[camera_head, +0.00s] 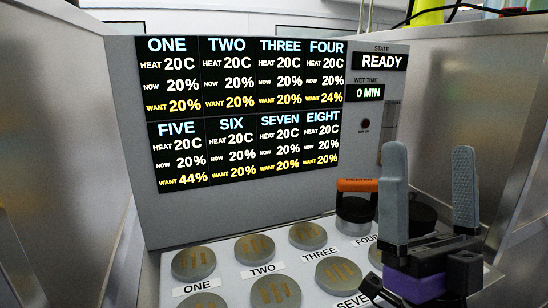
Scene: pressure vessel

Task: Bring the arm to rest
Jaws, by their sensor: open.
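My gripper (428,152) is at the lower right in the head view. Its two grey fingers point up and stand wide apart, with nothing between them. Its dark body with a purple part is below the fingers, in front of the right end of the instrument's deck. The gripper hides part of that deck and the lower right of the grey display panel (280,208). I cannot tell whether it touches anything there.
The display screen (245,112) shows eight channels; the state box (380,62) reads READY. Round lids (255,248) sit on the labelled deck. A dark round item with an orange bar (357,185) stands left of my gripper. Metal walls (60,150) flank both sides.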

